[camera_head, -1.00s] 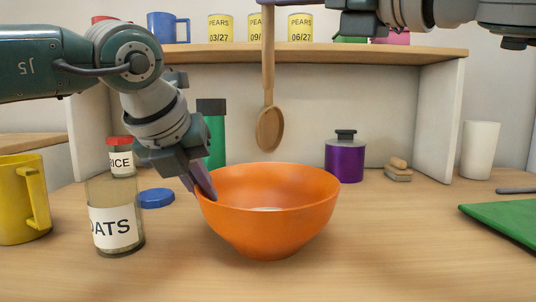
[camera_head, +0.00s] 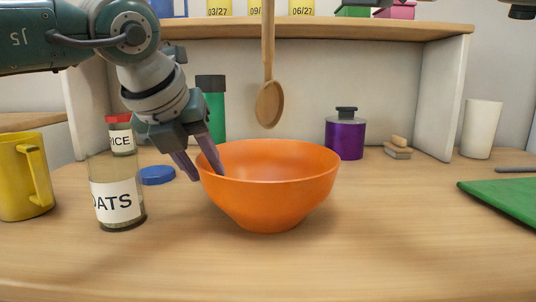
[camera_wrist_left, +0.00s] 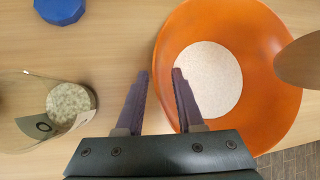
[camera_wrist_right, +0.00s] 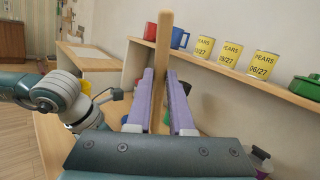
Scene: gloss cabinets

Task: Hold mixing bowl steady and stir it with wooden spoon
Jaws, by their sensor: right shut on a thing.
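The orange mixing bowl (camera_head: 275,205) stands upright on the wooden table. A pale round patch (camera_wrist_left: 208,80) lies in its bottom in the left wrist view. My left gripper (camera_head: 203,176) is open at the bowl's left rim, with one finger inside and one outside; the rim passes between them in the left wrist view (camera_wrist_left: 160,98). My right gripper (camera_wrist_right: 160,85) is shut on the handle of the wooden spoon (camera_wrist_right: 162,50). My right gripper is outside the head view.
An oats jar (camera_head: 117,200), a blue lid (camera_head: 157,175) and a yellow mug (camera_head: 22,180) stand left of the bowl. A rice jar (camera_head: 121,138), green bottle (camera_head: 211,105) and purple canister (camera_head: 345,138) stand behind. A shelf (camera_head: 340,31) spans above. A green board (camera_head: 505,205) lies right.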

